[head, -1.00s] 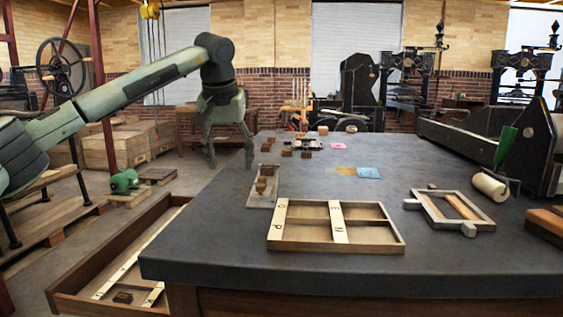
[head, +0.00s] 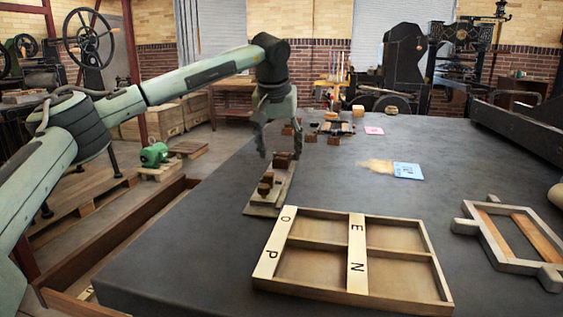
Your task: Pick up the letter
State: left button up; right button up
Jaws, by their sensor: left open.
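Small brown letter blocks (head: 266,182) stand in a row on a narrow, pale wooden tray (head: 262,210) on the dark table. The farthest block on it (head: 282,161) is near my left gripper's fingertips. My left gripper (head: 280,153) points down, open, above the far end of this tray. I cannot tell whether a finger touches a block. Several similar brown blocks (head: 333,141) lie farther back on the table. The faces of the blocks are too small to read. My right gripper is not in view.
A divided wooden case (head: 402,300) with strips lettered O, P, E and N lies in front of the tray. A grey frame (head: 497,247) lies at the right. A blue card (head: 407,170) and a pink card (head: 374,131) lie farther back.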

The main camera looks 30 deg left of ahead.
pick_arm(q)
jog(key=shift+x, duration=1.05)
jog(key=c, duration=0.9)
jog(key=shift+r, duration=0.1)
jog(key=shift+c, duration=0.2)
